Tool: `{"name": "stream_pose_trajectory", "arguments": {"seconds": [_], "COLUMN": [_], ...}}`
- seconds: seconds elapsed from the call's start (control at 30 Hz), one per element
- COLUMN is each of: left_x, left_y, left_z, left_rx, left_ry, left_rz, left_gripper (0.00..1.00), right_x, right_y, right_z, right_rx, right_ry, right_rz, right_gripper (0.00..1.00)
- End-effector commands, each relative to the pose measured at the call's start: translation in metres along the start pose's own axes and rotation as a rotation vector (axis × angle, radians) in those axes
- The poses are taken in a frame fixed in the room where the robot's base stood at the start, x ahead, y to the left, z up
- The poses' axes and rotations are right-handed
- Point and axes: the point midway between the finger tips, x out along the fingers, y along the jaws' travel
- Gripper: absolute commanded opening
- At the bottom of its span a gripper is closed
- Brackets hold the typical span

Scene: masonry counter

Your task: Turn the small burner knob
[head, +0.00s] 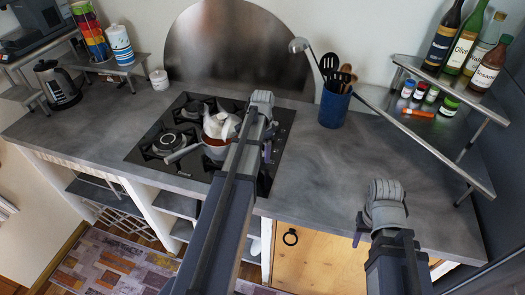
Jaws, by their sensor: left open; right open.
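The black cooktop (145,152) is set into the grey counter at the left middle. It carries several burners with dark grates. Small marks that may be knobs show along its right side, but I cannot tell the small burner knob apart. My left arm crosses the cooktop's right part and hides some of it. My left gripper (269,140) is open above the cooktop's right edge, and its fingers are partly hidden by its own arm. My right gripper (362,228) is open and empty above the counter's front right area, well away from the cooktop.
A metal rack (440,142) with bottles fills the right. The counter's middle right is clear.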

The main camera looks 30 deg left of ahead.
Motion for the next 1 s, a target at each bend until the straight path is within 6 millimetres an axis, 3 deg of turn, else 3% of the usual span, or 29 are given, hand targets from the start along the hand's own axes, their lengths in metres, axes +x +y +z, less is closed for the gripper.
{"name": "stream_pose_trajectory", "arguments": {"seconds": [0.5, 1.0], "left_x": [-0.067, -0.069], "left_y": [0.000, 0.000], "left_z": [0.000, 0.000], "left_rx": [0.000, 0.000], "left_ry": [0.000, 0.000], "left_rz": [0.000, 0.000], "left_gripper": [0.74, 0.74], "right_x": [-0.067, -0.069], "right_y": [0.006, 0.007], "right_z": [0.004, 0.004], "right_rx": [-0.002, -0.002], "right_ry": [0.000, 0.000], "right_rz": [0.000, 0.000], "right_gripper": [0.50, 0.50]}}
